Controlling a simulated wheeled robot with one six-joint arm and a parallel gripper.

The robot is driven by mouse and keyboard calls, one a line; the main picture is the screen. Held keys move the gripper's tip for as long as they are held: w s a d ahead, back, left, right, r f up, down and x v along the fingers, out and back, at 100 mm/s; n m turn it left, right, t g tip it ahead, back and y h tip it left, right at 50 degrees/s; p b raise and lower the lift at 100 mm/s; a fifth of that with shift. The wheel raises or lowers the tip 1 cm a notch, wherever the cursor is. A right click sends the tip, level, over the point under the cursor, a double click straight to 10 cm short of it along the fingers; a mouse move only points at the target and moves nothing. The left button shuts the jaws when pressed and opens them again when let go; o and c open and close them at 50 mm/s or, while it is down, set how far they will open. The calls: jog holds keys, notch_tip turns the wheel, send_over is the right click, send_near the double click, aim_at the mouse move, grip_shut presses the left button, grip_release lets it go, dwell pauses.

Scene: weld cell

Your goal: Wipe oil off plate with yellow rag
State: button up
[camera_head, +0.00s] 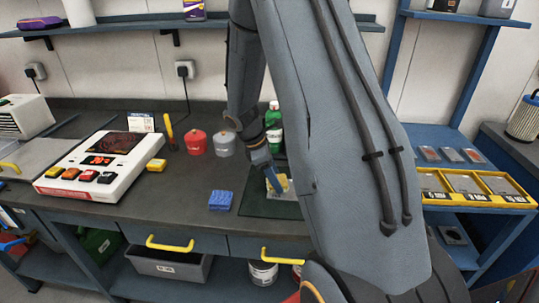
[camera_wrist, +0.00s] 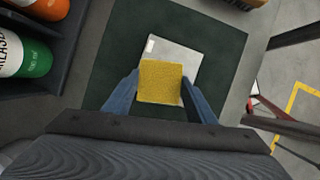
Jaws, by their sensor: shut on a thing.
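In the wrist view my gripper (camera_wrist: 160,88) is shut on the yellow rag (camera_wrist: 160,80), a flat square between the two blue fingers. The rag is over the near part of a light grey plate (camera_wrist: 184,56), and I cannot tell whether it touches the plate. The plate lies on a dark green mat (camera_wrist: 222,55). In the head view my gripper (camera_head: 274,180) points down at the plate and rag, and my arm hides part of the mat (camera_head: 262,205). No oil is clearly visible on the uncovered part of the plate.
A blue sponge (camera_head: 221,200) lies left of the mat. Red (camera_head: 196,142) and grey (camera_head: 224,144) canisters and a green bottle (camera_head: 273,116) stand behind. A white control box (camera_head: 100,165) is at left. A yellow tray (camera_head: 478,189) is at right.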

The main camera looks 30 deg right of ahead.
jog(key=shift+w+a, duration=0.25)
jog(key=shift+a, duration=0.1)
jog(key=shift+w+a+r+p, duration=0.1)
jog(key=shift+w+r+p, duration=0.05)
jog(key=shift+r+p, duration=0.15)
notch_tip(320, 180, up, 3)
jog(key=shift+f+p, duration=0.2)
jog(key=shift+p, duration=0.55)
jog(key=shift+r+p, duration=0.6)
jog(key=shift+r, duration=0.1)
jog(key=shift+r+p, duration=1.4)
jog(key=shift+r, duration=0.4)
